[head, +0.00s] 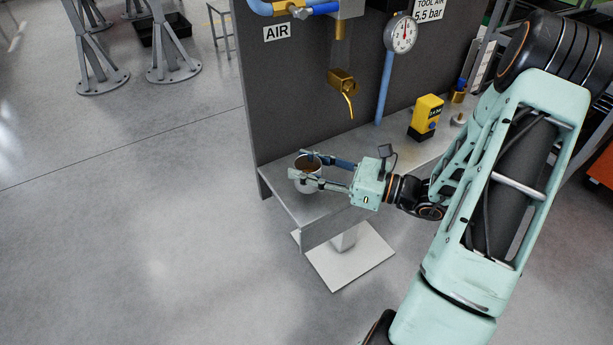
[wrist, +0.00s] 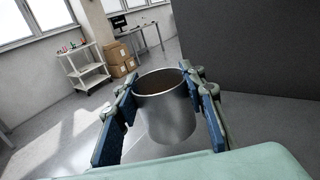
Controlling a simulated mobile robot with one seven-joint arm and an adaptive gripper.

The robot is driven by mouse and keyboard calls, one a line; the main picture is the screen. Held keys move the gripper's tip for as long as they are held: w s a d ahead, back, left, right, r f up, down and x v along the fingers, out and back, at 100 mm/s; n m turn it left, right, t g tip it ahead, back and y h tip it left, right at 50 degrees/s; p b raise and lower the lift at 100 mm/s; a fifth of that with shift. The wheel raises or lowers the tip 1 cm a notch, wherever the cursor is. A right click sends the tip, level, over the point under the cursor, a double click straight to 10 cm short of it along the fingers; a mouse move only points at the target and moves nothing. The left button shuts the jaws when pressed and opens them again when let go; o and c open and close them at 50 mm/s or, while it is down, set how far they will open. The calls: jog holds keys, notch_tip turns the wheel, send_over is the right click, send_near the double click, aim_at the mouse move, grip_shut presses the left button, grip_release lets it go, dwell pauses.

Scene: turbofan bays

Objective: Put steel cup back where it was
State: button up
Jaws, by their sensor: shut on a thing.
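The steel cup (head: 306,175) is at the left end of the grey metal shelf, upright, with its open rim facing up. It also shows in the wrist view (wrist: 166,118), between my fingers, with a dark brown inside. My gripper (head: 312,172) is shut on the cup, one finger on each side; the fingers also show in the wrist view (wrist: 163,110). I cannot tell whether the cup's base touches the shelf, as its lower part is partly hidden by a finger.
The shelf (head: 285,201) runs along a dark panel (head: 290,100). A brass tap (head: 343,85) hangs above it. A yellow device (head: 426,117) and a small weight-like object (head: 458,119) stand farther right. A pressure gauge (head: 401,35) is on the panel. Floor lies open at left.

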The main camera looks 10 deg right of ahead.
jog(key=shift+f, duration=1.55)
jog(key=shift+f, duration=0.1)
jog(key=o, duration=1.3)
jog(key=shift+r, duration=0.25)
jog(key=v, duration=1.2)
jog(key=shift+f, duration=0.1)
jog(key=shift+w, duration=0.1)
